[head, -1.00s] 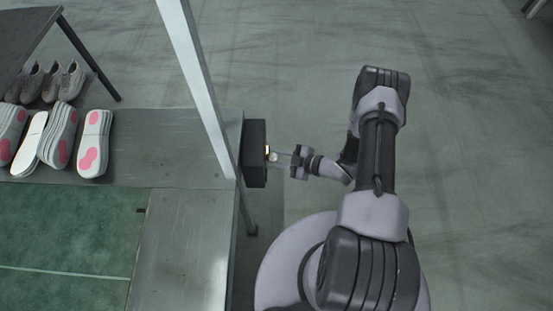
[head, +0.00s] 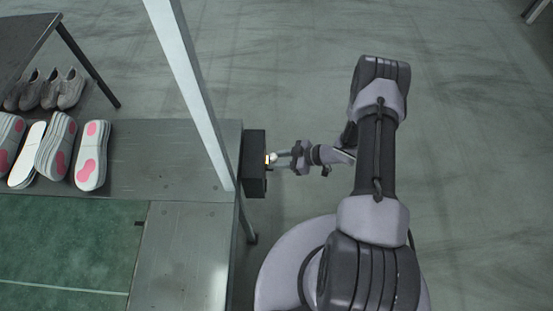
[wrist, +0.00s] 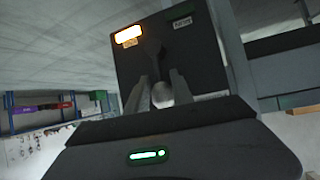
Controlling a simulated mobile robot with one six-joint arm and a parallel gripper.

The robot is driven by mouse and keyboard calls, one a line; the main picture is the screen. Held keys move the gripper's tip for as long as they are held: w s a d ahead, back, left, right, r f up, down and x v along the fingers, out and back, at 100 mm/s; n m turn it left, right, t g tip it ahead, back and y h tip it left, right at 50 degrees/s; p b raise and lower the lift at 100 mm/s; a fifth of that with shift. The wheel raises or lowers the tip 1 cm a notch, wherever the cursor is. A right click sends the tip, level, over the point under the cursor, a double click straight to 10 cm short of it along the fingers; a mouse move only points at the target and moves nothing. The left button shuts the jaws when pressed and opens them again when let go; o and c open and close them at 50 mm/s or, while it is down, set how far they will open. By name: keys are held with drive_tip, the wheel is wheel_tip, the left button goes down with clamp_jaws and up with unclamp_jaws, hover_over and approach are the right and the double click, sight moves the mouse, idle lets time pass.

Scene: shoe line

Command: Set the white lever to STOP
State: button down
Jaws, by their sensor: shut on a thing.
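The white lever's round knob (wrist: 161,95) sits between the two fingers of my gripper (wrist: 160,90) in the wrist view, and the fingers are shut on it. The lever's dark stem rises behind the knob against the black control box (wrist: 190,60). An orange lamp (wrist: 128,34) glows at the box's upper left, with a small label under it. A second small label (wrist: 183,22) is at the upper right; I cannot read either surely. In the head view, my gripper (head: 282,160) reaches the box (head: 254,165) from the right.
The box is at the end of a metal bench (head: 180,255) with a green belt (head: 70,250). A light upright post (head: 190,90) stands by it. Shoe soles (head: 92,155) and grey shoes (head: 70,88) lie at left. The floor to the right is clear.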

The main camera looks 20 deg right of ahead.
drive_tip(key=c, duration=1.1)
unclamp_jaws()
drive_tip(key=p+v, duration=0.5)
drive_tip(key=v, duration=1.2)
drive_tip(key=shift+s+d, duration=0.1)
drive_tip(key=shift+d, duration=0.05)
